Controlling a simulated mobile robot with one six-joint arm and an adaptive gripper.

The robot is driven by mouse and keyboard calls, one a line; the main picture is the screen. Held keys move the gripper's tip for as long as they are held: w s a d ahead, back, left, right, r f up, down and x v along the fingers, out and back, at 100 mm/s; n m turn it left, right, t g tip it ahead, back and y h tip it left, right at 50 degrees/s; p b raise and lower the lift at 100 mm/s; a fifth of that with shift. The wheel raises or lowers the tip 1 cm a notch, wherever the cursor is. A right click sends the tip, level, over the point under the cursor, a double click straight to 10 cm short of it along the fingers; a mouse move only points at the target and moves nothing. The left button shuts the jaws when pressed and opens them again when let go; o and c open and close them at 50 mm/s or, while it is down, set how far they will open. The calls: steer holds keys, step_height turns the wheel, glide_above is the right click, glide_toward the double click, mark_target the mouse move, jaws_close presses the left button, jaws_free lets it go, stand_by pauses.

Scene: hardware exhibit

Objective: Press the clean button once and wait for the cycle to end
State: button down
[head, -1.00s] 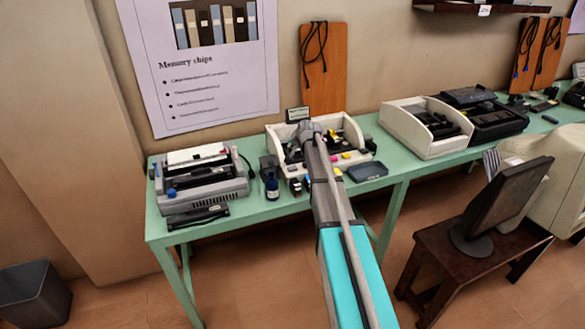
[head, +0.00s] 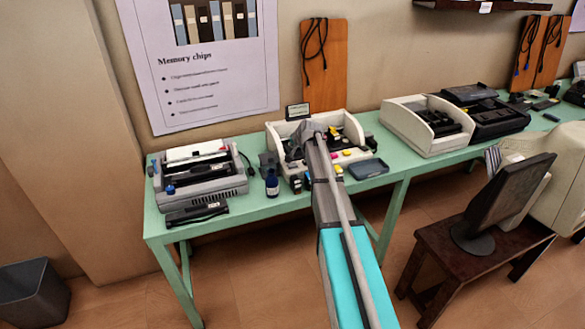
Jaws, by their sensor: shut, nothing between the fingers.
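A white open-topped machine (head: 357,133) with coloured parts inside stands on the green table, in the middle of the head view. My arm reaches over the machine from the front. My gripper (head: 295,154) is shut and empty, over the machine's left part. The arm and gripper hide much of that part. I cannot make out which part is the clean button, or whether the fingertips touch anything.
A dark tray (head: 368,169) lies at the machine's right. Another white machine (head: 405,124) stands farther right. A monitor (head: 508,203) sits on a brown stool.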

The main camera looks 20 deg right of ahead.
mark_target(293, 165)
steer(key=shift+f+b, duration=3.15)
steer(key=shift+f, duration=0.3)
steer(key=shift+f+b, duration=0.95)
steer(key=shift+r, duration=0.2)
stand_by(0.3)
steer(key=shift+r+p, duration=0.8)
steer(key=shift+p, duration=0.2)
steer(key=shift+r, duration=0.1)
steer(key=shift+r+p, duration=2.4)
steer(key=shift+p, duration=0.1)
